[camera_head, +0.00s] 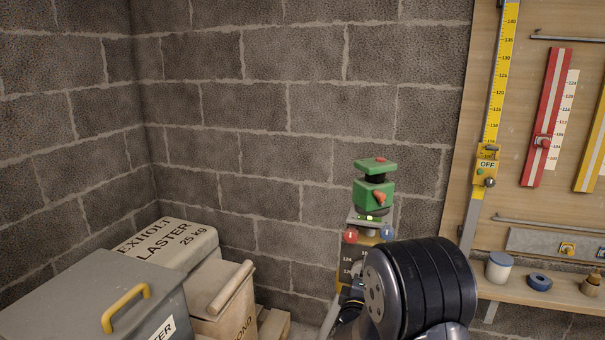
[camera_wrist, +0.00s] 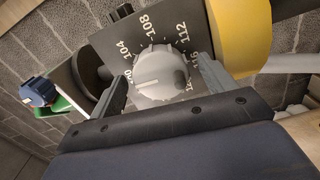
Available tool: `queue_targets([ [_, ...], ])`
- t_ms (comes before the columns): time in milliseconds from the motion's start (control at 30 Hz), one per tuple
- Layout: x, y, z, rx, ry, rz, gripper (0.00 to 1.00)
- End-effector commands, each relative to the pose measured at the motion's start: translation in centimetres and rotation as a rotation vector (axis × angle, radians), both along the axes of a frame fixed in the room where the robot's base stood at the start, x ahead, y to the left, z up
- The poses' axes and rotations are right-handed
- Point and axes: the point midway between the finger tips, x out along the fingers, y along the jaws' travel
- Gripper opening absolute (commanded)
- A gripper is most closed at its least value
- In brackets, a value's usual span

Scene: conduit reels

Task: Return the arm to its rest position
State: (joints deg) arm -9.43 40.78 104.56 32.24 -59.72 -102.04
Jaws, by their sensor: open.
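My gripper (camera_wrist: 165,70) is open in the wrist view, with one finger on each side of a ribbed grey dial (camera_wrist: 162,78). The dial has a pale pointer mark and sits on a dark plate (camera_wrist: 112,48) printed with numbers such as 104, 108 and 112. I cannot tell whether the fingers touch the dial. In the head view my dark arm covers the gripper and the dial. Part of a numbered panel (camera_head: 346,262) shows left of the arm.
A wooden tool board (camera_head: 525,220) is at right.

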Motion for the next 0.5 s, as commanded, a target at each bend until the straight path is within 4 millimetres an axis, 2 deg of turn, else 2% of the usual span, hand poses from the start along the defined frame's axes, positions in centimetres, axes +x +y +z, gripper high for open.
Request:
queue_targets([
  [167, -1.3, 0.5, 0.0, -0.037, 0.014, 0.002, 0.79],
  [500, -7.6, 2.6, 0.0, -0.037, 0.015, 0.004, 0.79],
])
